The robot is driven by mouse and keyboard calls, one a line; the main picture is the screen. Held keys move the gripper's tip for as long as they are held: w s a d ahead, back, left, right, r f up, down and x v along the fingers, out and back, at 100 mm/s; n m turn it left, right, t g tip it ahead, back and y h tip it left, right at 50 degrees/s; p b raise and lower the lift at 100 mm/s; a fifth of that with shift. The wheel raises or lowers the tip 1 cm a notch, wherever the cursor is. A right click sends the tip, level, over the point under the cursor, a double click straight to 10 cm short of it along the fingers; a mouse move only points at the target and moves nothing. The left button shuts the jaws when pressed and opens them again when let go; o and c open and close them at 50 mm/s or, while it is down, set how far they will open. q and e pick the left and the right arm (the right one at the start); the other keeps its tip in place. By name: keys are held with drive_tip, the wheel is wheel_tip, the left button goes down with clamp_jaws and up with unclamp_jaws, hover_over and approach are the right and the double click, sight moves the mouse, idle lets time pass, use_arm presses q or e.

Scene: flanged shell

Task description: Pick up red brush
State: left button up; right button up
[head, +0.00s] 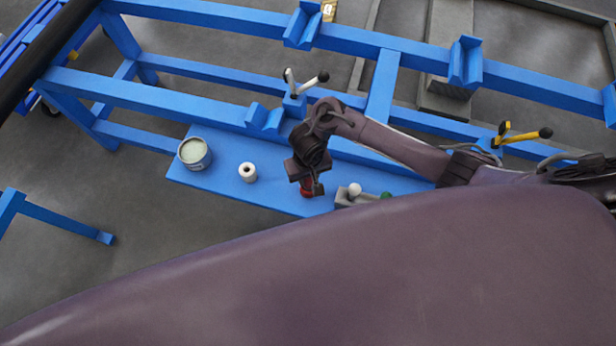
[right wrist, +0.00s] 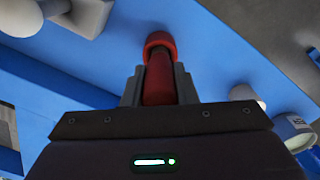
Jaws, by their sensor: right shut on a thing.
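The red brush (right wrist: 159,62) is upright between the fingers of my right gripper (right wrist: 160,88) in the right wrist view. The gripper is shut on it, and the brush's wider red end is against or close above the blue shelf. In the head view only a small red part of the brush (head: 307,191) shows under my right gripper (head: 306,184); the rest is hidden by the gripper. My left gripper is not in view.
On the blue shelf (head: 225,190) stand a can with pale contents (head: 194,153) and a white roll (head: 247,172) to the left. A grey tray (head: 343,197) with a white ball-shaped thing (head: 354,189) and a green thing (head: 386,196) sits close on the right. Blue frame rails (head: 180,103) run behind.

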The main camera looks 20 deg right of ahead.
wheel_tip(320, 180, up, 10)
drive_tip(key=p, duration=0.5)
drive_tip(key=shift+r+p, duration=0.2)
drive_tip(key=shift+p, duration=0.15)
use_arm(q)
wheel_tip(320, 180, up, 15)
drive_tip(key=p, duration=0.9)
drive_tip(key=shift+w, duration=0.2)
use_arm(e)
wheel_tip(320, 180, up, 10)
drive_tip(key=shift+f, duration=0.15)
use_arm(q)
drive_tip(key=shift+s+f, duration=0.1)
